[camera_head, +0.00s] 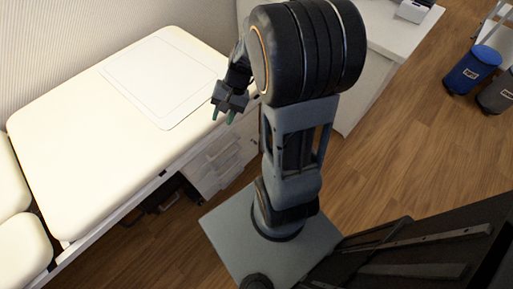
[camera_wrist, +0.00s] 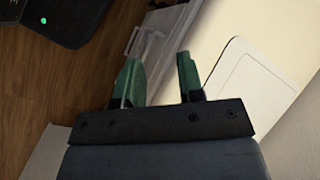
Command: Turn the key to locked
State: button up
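My gripper (camera_head: 224,117) hangs over the right edge of the cream padded table in the head view, pointing down. In the wrist view its two green fingers (camera_wrist: 160,80) stand apart with nothing between them. I see no key and no lock in either view. A small drawer unit (camera_head: 215,165) with clear or white fronts stands beside the padded table, below my gripper. Part of it shows past the fingers in the wrist view (camera_wrist: 158,40). Any keyhole on it is too small or hidden to tell.
The cream padded table (camera_head: 90,150) carries a flat white panel (camera_head: 160,75). A white counter (camera_head: 385,30) stands behind my arm. The wooden floor (camera_head: 410,140) between is clear.

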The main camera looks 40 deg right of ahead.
aim_at(256, 142)
jog(key=w+d+f+m+t+y+b, duration=0.2)
jog(key=d+f+m+y+b, duration=0.15)
jog(key=f, duration=0.55)
jog(key=w+d+f+m+t+y+b, duration=0.1)
jog(key=w+d+f+m+y+b, duration=0.2)
jog(key=f, duration=0.6)
jog(key=s+d+f+m+t+h+b, duration=0.25)
jog(key=d+f+m+t+b, duration=0.3)
jog(key=f, duration=0.65)
jog(key=s+d+f+m+t+h+b, duration=0.1)
jog(key=d+f+m+t+h+b, duration=0.35)
jog(key=f+m, duration=0.5)
jog(key=s+d+f+m+t+h+b, duration=0.25)
jog(key=d+f+m+t, duration=0.35)
jog(key=f, duration=0.7)
jog(key=shift+n+g, duration=0.4)
jog(key=shift+n, duration=0.05)
jog(key=w, duration=0.4)
jog(key=w+a+b, duration=0.1)
jog(key=w, duration=0.3)
jog(key=w+b, duration=0.1)
jog(key=w, duration=0.4)
jog(key=shift+w+a+f, duration=0.1)
jog(key=shift+a, duration=0.3)
jog(key=shift+c, duration=0.3)
grip_shut()
